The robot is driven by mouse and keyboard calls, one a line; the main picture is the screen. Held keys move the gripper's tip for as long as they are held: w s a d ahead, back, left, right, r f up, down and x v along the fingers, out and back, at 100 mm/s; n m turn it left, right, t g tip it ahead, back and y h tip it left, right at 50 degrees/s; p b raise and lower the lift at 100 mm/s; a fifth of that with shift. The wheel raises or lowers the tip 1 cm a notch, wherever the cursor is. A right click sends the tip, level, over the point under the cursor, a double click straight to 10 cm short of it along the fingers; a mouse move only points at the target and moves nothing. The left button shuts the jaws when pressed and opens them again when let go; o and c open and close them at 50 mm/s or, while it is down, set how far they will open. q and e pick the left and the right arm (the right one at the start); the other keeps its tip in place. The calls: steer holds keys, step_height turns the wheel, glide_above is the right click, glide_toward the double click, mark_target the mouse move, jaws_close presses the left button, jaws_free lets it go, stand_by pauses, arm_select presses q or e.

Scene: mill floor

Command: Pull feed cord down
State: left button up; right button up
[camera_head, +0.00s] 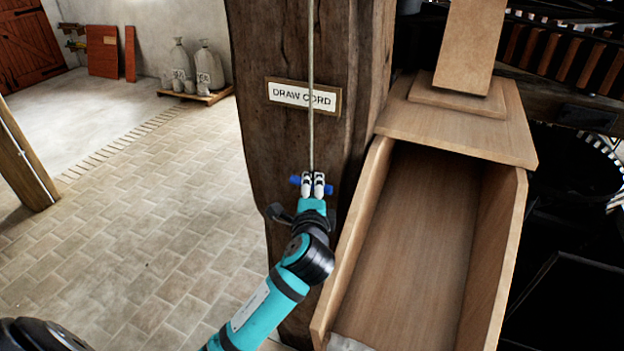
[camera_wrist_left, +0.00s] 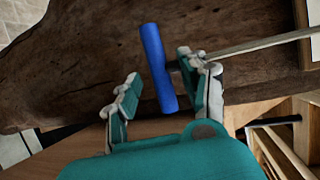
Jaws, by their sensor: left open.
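The feed cord (camera_head: 311,75) hangs down in front of a dark wooden post and passes over a sign reading "DRAW CORD" (camera_head: 300,97). A blue handle (camera_head: 295,180) sits crosswise at its lower end. My left gripper (camera_head: 313,178) is at the handle in the head view, hiding its middle. In the left wrist view the gripper (camera_wrist_left: 165,90) is open, with the blue handle (camera_wrist_left: 157,68) between or just in front of the fingers. The cord (camera_wrist_left: 255,44) runs off to the right there. Whether a finger touches the handle I cannot tell. My right gripper is not in view.
The wooden post (camera_head: 255,45) stands directly behind the cord. A wooden chute (camera_head: 415,250) with raised sides is close on the right. Dark machinery (camera_head: 580,160) lies beyond it. Sacks (camera_head: 208,68) stand far back left, and the paved floor (camera_head: 130,230) there is clear.

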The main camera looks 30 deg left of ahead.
arm_select(q)
steer(key=shift+x, duration=1.4)
steer(key=shift+c, duration=0.4)
jaws_close()
